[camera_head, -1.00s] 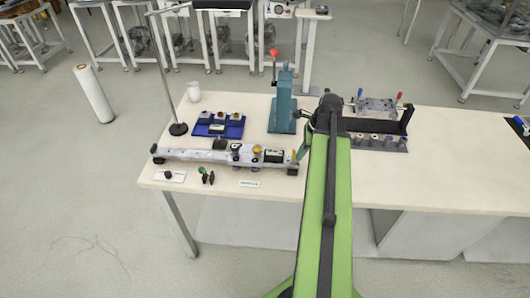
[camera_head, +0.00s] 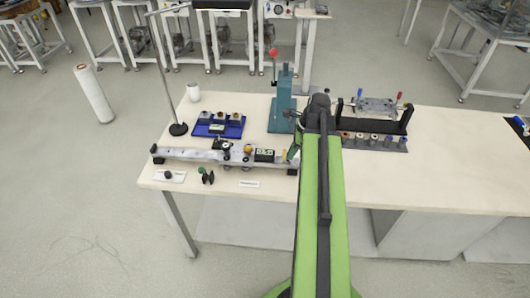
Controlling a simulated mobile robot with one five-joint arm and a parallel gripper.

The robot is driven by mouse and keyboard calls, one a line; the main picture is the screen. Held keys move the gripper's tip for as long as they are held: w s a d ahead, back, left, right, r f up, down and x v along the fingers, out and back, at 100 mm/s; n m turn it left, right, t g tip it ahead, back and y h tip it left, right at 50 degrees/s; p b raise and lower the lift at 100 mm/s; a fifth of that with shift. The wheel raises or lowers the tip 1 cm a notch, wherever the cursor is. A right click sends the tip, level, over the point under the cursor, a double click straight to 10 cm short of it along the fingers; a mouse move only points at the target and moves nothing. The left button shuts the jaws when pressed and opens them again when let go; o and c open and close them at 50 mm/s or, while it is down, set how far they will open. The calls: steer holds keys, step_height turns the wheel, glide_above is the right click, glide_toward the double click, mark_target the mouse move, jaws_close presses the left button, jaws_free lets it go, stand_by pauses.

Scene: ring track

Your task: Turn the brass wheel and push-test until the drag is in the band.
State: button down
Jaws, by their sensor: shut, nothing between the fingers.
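A long pale ring track (camera_head: 190,154) lies along the front left of the bench. A carriage with dark and grey blocks (camera_head: 226,151) sits on its right half, with a brass-coloured round part (camera_head: 248,150) that looks like the wheel. A small dark display (camera_head: 265,155) with green digits is right of it; the digits are too small to read.
A teal press (camera_head: 284,105) with a red knob stands behind the track. A blue tray (camera_head: 232,128) holds several round parts. A stand (camera_head: 178,129) and white cup (camera_head: 193,92) are at left.

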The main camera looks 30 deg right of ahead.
steer(key=shift+w+a, duration=1.55)
steer(key=shift+a, duration=0.3)
steer(key=shift+s+d+r+p, duration=0.5)
steer(key=shift+d+r+p, duration=0.1)
steer(key=shift+r+p, duration=0.05)
steer(key=shift+s+d+r+p, duration=0.4)
steer(key=shift+s+d, duration=0.1)
steer(key=shift+d, duration=0.1)
step_height(320, 180, up, 7)
steer(key=p, duration=0.7)
